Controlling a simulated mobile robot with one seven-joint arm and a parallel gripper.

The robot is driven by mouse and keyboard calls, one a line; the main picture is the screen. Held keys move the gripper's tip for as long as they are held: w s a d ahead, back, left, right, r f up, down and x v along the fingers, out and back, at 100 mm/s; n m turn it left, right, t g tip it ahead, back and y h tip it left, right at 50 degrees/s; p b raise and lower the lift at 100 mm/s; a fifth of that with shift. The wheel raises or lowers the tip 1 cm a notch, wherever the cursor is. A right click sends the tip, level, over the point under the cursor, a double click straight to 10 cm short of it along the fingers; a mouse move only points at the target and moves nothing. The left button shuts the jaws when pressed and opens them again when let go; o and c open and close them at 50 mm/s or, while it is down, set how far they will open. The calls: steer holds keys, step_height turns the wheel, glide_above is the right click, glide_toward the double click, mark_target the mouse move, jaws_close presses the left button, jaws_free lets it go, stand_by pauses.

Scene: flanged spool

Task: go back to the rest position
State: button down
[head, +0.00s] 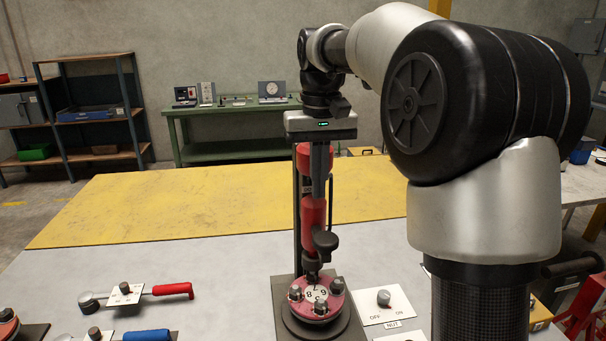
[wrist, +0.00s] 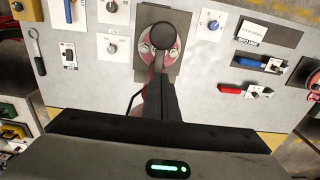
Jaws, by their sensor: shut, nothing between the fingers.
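My gripper (head: 318,192) points straight down in front of a red upright tool (head: 313,215) on a dark post. Its fingers are together with nothing between them; the shut fingers (wrist: 160,85) also show in the wrist view. Below stands the flanged spool (head: 322,294), with a red flange, several bolts and a pale numbered face, on a dark base plate (head: 346,325). In the wrist view the spool (wrist: 146,48) is partly hidden by a black round knob (wrist: 173,37) and the fingers. My arm comes in from the right.
The grey bench top (head: 215,270) holds a red-handled tool (head: 172,289), a blue-handled tool (head: 150,335) and a switch plate (head: 387,303) right of the spool. A yellow surface (head: 190,208) lies behind. The green table (head: 228,134) and shelves (head: 100,105) stand far back.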

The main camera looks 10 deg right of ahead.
steer(key=s+r+t, duration=0.2)
steer(key=s, duration=1)
steer(key=s+f+t, duration=0.3)
steer(key=s+f, duration=0.4)
steer(key=s, duration=0.6)
steer(key=shift+d+f, duration=0.25)
steer(key=shift+d, duration=0.1)
steer(key=shift+a, duration=0.1)
